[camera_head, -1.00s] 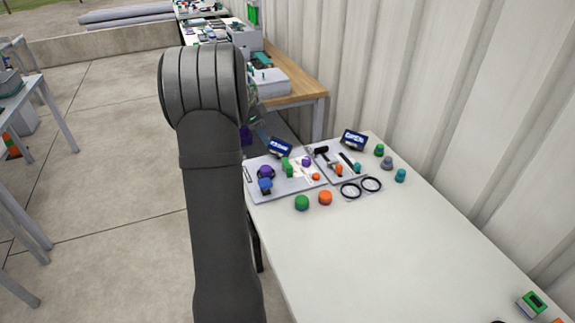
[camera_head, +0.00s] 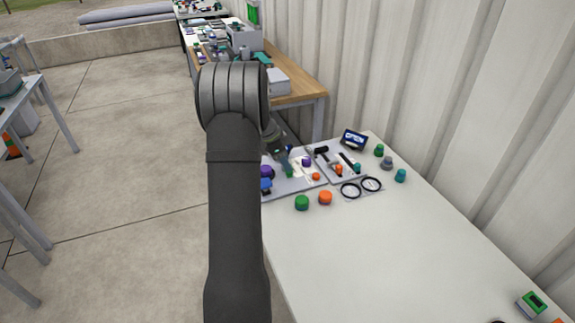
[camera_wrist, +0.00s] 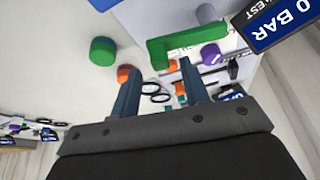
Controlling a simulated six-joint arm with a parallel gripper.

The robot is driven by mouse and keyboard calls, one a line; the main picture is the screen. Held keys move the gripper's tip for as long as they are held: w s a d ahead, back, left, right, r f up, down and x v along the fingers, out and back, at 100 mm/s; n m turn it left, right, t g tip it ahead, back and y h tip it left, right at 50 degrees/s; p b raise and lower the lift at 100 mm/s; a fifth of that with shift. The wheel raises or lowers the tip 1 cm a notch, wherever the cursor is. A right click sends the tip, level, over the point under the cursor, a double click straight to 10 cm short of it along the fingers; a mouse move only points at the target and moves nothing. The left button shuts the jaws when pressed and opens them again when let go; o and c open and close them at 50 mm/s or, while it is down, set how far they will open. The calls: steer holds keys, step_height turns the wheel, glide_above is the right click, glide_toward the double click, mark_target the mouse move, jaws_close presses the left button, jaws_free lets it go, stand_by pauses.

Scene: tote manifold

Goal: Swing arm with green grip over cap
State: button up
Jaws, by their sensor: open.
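The green grip (camera_wrist: 190,42) fills the upper middle of the wrist view, with a block-like end between my fingertips in the picture. In the head view a little of the green grip (camera_head: 290,174) shows on the grey plate, beneath my gripper (camera_head: 287,158). My gripper (camera_wrist: 159,68) is open, with nothing seen clamped; the gap to the grip cannot be judged. A purple cap (camera_wrist: 210,54) sits beside the grip; it may be the purple cap (camera_head: 306,161) right of my gripper. Another purple cap (camera_head: 266,171) and a blue cap (camera_head: 265,185) are on the left. The arm's pivot is hidden.
A green knob (camera_head: 302,202) and an orange knob (camera_head: 325,198) stand in front of the plate. Two black rings (camera_head: 361,187) lie to the right. A dark sign (camera_wrist: 272,22) stands close by. The near table top (camera_head: 370,255) is mostly clear.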

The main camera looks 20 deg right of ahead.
steer(key=shift+x, duration=1.3)
jaws_close()
